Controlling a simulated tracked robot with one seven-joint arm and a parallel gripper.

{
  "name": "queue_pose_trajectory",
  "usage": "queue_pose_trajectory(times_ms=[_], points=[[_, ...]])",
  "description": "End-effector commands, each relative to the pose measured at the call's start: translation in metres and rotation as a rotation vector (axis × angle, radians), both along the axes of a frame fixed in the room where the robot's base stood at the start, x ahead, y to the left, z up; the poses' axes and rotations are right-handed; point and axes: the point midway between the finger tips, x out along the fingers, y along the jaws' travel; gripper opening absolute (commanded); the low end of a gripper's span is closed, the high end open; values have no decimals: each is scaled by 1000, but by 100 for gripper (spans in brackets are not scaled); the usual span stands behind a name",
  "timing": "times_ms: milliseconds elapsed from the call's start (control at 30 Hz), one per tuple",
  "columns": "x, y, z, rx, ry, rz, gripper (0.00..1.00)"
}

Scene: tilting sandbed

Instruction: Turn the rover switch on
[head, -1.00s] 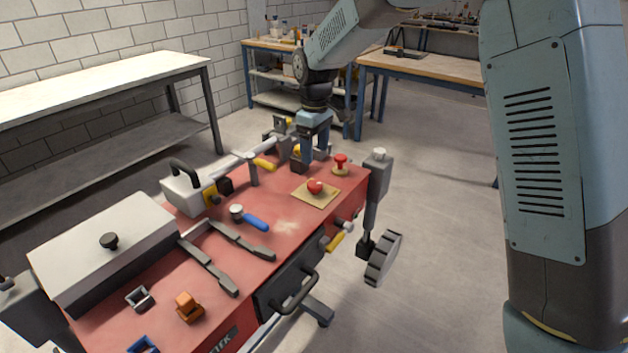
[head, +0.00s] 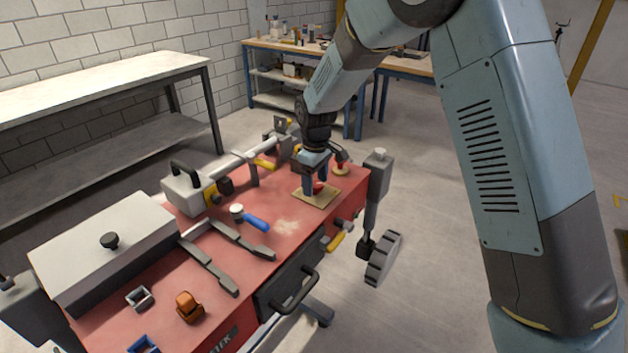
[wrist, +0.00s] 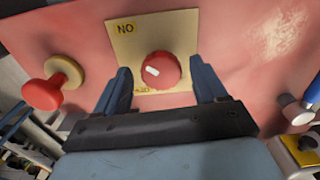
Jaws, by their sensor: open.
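A round red knob (head: 319,187) with a white mark sits on a tan plate (head: 312,200) on the rover's red deck. In the wrist view the knob (wrist: 161,71) lies between the fingers of my gripper (wrist: 162,76), with a gap visible on each side. The plate (wrist: 125,52) carries a label reading "NO" as seen here, at its upper left, and a partly hidden label at its lower edge. The white mark is left of the knob's centre. My gripper (head: 316,176) is open, pointing down over the plate; its fingers partly hide the knob in the head view.
A red mushroom button (wrist: 42,92) stands beside the plate, close to my gripper. A yellow-handled part (head: 340,237) sticks out at the deck's front edge. A blue-handled tool (head: 255,222) and a grey boxed cylinder (head: 184,190) lie left of the plate.

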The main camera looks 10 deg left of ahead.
Motion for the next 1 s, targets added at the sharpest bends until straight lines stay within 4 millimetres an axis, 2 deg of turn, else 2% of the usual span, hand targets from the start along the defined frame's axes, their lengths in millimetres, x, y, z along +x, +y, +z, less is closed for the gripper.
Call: queue_pose_trajectory(times_ms=[67,633,1000], points=[[0,0,0,0,0,0,71],[1,-1,0,1,-1,-1,17],[2,-1,1,0,-3,-79,16]])
